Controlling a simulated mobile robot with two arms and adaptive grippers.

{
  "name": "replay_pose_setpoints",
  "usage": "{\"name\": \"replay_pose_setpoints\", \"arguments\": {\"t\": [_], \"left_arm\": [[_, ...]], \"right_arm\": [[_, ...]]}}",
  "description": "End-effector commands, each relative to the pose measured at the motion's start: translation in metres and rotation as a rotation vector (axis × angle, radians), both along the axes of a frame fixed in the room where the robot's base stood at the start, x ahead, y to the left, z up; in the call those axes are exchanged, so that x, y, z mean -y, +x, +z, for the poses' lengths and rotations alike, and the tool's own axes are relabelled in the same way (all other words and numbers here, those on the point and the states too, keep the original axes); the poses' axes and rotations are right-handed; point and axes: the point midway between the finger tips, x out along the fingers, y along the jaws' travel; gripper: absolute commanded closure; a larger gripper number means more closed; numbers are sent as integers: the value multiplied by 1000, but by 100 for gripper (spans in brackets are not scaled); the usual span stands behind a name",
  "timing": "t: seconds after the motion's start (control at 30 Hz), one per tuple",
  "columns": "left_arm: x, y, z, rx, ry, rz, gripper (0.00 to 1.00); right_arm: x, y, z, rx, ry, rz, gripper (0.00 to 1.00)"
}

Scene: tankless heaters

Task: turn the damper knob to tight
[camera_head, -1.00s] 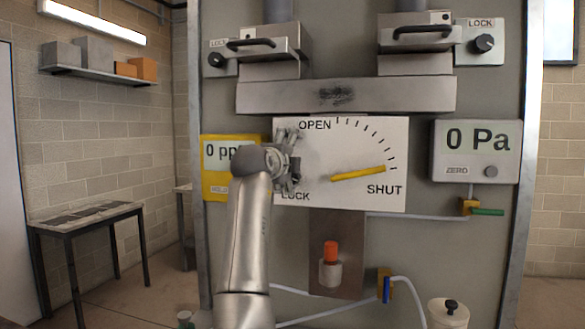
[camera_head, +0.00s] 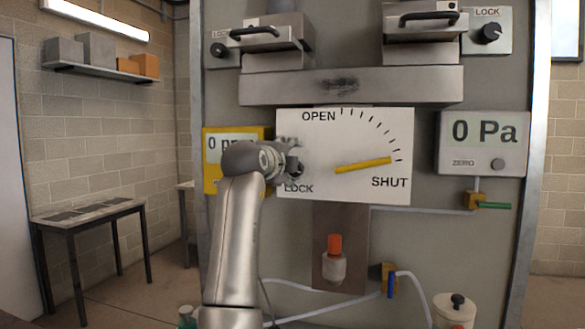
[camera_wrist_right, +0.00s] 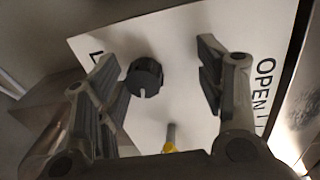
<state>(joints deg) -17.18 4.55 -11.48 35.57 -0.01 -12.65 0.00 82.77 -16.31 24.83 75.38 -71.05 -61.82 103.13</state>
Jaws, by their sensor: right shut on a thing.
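The white damper panel (camera_head: 375,135) carries OPEN, SHUT and LOCK labels. Its yellow pointer (camera_head: 363,165) points right, just above SHUT. My right gripper (camera_head: 287,160) is at the panel's left side, above the LOCK label, and hides most of the knob area in the head view. In the right wrist view, the black notched damper knob (camera_wrist_right: 145,77) is between the fingers of my right gripper (camera_wrist_right: 160,62), close to the left finger. The gripper is shut on it; the contact on the right finger's side is not clear. My left gripper is not in view.
A yellow meter (camera_head: 214,180) is partly behind my right arm. A 0 Pa gauge (camera_head: 485,145) is right of the panel. Two LOCK-labelled knobs (camera_head: 219,50) (camera_head: 491,33) flank handled clamps above. An orange-topped fitting (camera_head: 335,255) and hoses are below.

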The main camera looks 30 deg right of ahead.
Motion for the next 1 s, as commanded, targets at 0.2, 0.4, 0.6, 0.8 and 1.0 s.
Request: {"name": "replay_pose_setpoints", "arguments": {"t": [0.2,0.4,0.6,0.8,1.0], "left_arm": [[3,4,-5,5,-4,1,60],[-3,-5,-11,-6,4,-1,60],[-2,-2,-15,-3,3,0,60],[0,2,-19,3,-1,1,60],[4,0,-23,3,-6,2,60]], "right_arm": [[-18,-15,18,31,-26,3,48],[-28,-23,13,25,-21,3,48],[-38,-32,11,23,-19,3,48],[-48,-41,10,20,-18,1,48],[-59,-50,9,21,-18,2,48]]}}
